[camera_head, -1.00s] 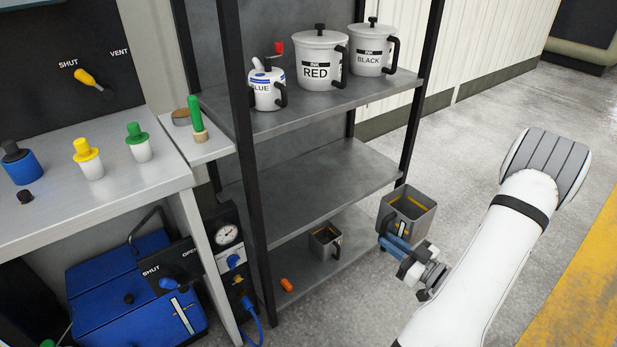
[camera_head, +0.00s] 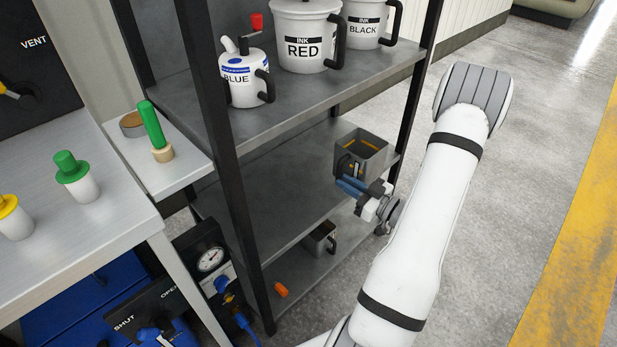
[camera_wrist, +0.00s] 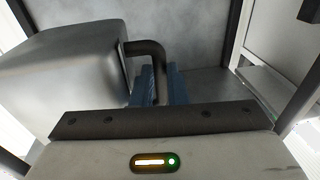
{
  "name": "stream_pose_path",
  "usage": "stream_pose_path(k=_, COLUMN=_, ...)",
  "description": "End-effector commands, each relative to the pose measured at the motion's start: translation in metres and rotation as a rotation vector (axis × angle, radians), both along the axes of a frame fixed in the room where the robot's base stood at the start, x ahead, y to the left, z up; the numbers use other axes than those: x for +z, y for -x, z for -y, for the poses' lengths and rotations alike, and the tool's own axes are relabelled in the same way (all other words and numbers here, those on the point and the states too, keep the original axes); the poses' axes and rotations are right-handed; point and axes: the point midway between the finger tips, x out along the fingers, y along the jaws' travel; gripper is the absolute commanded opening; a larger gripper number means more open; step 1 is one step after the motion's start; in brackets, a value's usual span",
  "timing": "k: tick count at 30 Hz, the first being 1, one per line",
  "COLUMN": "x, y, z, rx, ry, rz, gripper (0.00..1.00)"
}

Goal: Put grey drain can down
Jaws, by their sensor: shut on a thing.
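The grey drain can (camera_head: 372,158) is a square, open-topped metal can, upright, at the right end of the middle shelf (camera_head: 285,190) in the head view. I cannot tell whether its base touches the shelf. My gripper (camera_head: 350,186) has blue fingers and is shut on the can's dark handle. In the wrist view the can (camera_wrist: 65,80) fills the left side, and its black handle (camera_wrist: 150,52) runs down between the blue fingers (camera_wrist: 160,84) of my gripper.
The top shelf holds the blue (camera_head: 246,84), red (camera_head: 303,38) and black (camera_head: 366,22) ink pots. A smaller dark can (camera_head: 319,240) and an orange object (camera_head: 281,290) are on the bottom shelf. A black rack post (camera_head: 413,95) stands close to the held can. The middle shelf is otherwise bare.

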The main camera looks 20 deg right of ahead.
Motion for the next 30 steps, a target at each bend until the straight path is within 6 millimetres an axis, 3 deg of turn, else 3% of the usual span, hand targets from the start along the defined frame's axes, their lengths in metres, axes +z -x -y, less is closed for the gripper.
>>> stream_pose_path(k=6, x=-0.002, y=-0.06, z=-0.026, rx=0.017, ry=0.003, rz=0.005, gripper=0.0)
stream_pose_path(k=16, x=-0.001, y=-0.129, z=-0.053, rx=0.021, ry=0.001, rz=0.005, gripper=0.0)
stream_pose_path(k=18, x=-0.017, y=-0.126, z=-0.051, rx=0.017, ry=-0.002, rz=0.0, gripper=0.0)
stream_pose_path(k=26, x=-0.035, y=-0.126, z=-0.051, rx=0.019, ry=0.0, rz=0.001, gripper=0.0)
stream_pose_path(k=30, x=-0.056, y=-0.126, z=-0.051, rx=0.019, ry=-0.001, rz=0.0, gripper=0.0)
